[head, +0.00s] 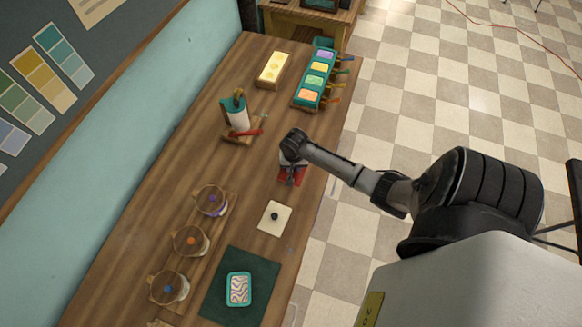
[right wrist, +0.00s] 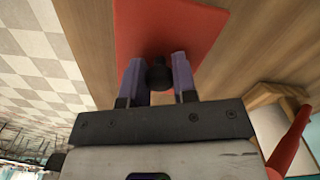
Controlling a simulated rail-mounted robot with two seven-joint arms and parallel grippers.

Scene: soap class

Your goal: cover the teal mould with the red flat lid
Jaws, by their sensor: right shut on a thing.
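The teal mould (head: 239,289) sits on a dark green mat (head: 262,309) near the bottom of the head view, with white and brown swirled contents. The red flat lid (head: 284,181) is under my right gripper (head: 291,180), partly hidden by it. In the right wrist view the red lid (right wrist: 200,25) shows as a flat red sheet with a dark knob (right wrist: 158,73). My right gripper (right wrist: 157,85) is shut on that knob. I cannot tell whether the lid touches the table. My left gripper is not in view.
A cream flat piece with a dark knob (head: 274,217) lies between the red lid and the mat. Several lidded jars (head: 191,241) stand at the left. A wooden stand with a red-handled tool (head: 246,133), a yellow tray (head: 272,69) and a teal rack (head: 316,77) are farther back.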

